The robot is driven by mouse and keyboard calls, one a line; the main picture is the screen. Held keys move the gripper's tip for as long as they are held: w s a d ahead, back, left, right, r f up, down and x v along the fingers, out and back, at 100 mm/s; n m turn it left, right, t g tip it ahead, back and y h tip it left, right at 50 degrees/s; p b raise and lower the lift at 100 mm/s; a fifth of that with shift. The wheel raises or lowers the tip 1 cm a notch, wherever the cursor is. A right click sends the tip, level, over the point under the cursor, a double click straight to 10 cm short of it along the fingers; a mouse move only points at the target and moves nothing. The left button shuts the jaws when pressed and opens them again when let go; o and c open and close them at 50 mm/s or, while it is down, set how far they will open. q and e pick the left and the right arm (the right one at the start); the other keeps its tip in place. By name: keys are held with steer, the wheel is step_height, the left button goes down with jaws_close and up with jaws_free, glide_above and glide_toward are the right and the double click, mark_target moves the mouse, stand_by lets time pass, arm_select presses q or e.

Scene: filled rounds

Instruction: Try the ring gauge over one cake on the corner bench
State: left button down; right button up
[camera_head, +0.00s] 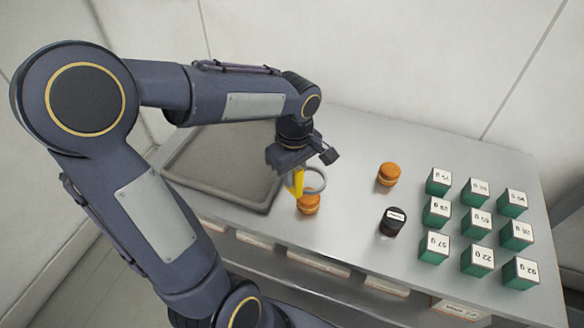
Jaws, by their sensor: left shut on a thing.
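My left gripper (298,172) points down over the front middle of the bench. It is shut on the ring gauge, a grey ring (320,186) with a yellow handle (297,184). An orange-brown filled cake (309,205) stands just below the ring; the ring overlaps its upper edge in the picture. I cannot tell whether the ring touches it or is around it. A second similar cake (388,174) stands free on the grey bench (350,139), to the right. My right gripper is not in view.
A dark, low-rimmed tray (262,207) lies at the bench's left. A black-topped jar (392,221) with a white label stands right of the near cake. Several green boxes with white labelled tops (482,256) stand in rows at the right. Pale walls close the back.

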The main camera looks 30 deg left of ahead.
arm_select(q)
steer(key=shift+a+f+b, duration=0.1)
steer(key=shift+f+b, duration=0.35)
steer(key=shift+f, duration=0.3)
steer(key=shift+f+b, duration=1.15)
steer(key=shift+f, duration=0.35)
steer(key=shift+f+b, duration=2.8)
steer(key=shift+f, duration=0.3)
steer(key=shift+r, duration=0.25)
steer(key=shift+r+p, duration=3.85)
steer(key=shift+r, duration=0.8)
